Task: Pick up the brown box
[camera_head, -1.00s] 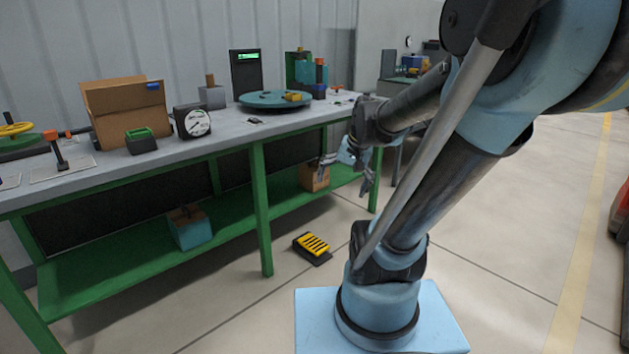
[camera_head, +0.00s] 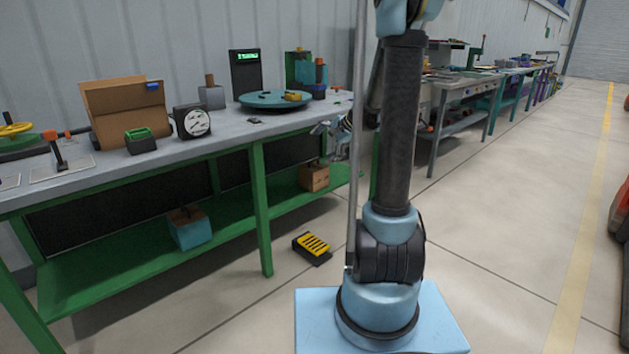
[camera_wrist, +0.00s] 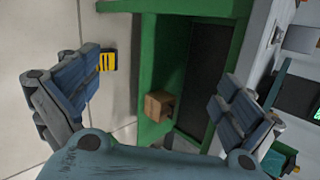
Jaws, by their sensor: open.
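A small brown box (camera_head: 314,177) with an open-looking side sits on the green lower shelf (camera_head: 120,270) of the workbench, near its right end. It also shows in the wrist view (camera_wrist: 160,104), in the gap between my fingers but some distance beyond them. My gripper (camera_head: 328,127) is at the bench's right front edge, higher than the box and partly hidden by my arm. In the wrist view my gripper (camera_wrist: 158,75) has its fingers wide apart with nothing between them. A larger brown cardboard box (camera_head: 120,105) stands on the bench top at the left.
The bench top (camera_head: 190,148) and a green leg (camera_head: 261,210) bound the shelf. A blue box (camera_head: 190,230) sits further left on the shelf. A yellow-black pedal (camera_head: 312,246) lies on the floor. A turntable (camera_head: 272,100) and dial gauge (camera_head: 196,122) stand above.

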